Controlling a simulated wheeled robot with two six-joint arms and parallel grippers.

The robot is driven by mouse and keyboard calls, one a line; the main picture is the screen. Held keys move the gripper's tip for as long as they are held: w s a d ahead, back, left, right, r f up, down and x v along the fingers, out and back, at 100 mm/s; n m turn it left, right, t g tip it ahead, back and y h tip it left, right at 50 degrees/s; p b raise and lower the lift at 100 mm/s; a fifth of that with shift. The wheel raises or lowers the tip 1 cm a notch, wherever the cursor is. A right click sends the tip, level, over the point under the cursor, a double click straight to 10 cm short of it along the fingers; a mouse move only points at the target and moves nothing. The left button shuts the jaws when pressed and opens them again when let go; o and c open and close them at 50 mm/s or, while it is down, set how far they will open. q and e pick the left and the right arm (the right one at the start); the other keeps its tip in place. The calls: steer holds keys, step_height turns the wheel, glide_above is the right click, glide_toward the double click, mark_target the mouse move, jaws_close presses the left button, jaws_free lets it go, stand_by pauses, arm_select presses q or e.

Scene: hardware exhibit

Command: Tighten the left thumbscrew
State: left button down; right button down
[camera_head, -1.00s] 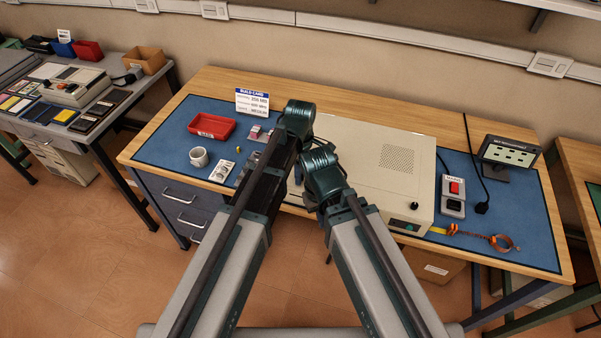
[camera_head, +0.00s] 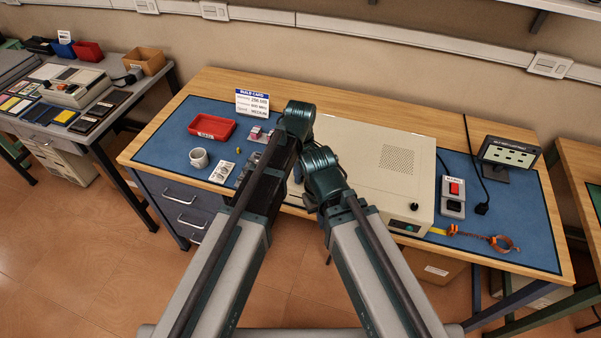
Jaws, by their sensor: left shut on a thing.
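The beige computer case (camera_head: 365,170) lies on the blue bench mat, behind my two arms. My left gripper (camera_head: 296,180) reaches down at the case's left front edge, between my arm links. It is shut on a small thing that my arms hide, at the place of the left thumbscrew. The thumbscrew itself cannot be made out. My right arm's wrist is bent close beside the left one, in front of the case. The right gripper's fingers are mostly hidden, so its opening cannot be told.
Right of the case are a red switch box (camera_head: 454,190), a small display (camera_head: 509,153) and an orange strap (camera_head: 480,237).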

arm_select(q)
steer(key=m, duration=0.4)
steer(key=shift+m, duration=0.3)
steer(key=m, duration=0.3)
steer(key=shift+m, duration=0.4)
steer(key=m, duration=1.2)
steer(key=shift+m, duration=0.3)
steer(key=m, duration=0.3)
steer(key=shift+m, duration=0.3)
steer(key=m, duration=0.4)
steer(key=shift+m, duration=2)
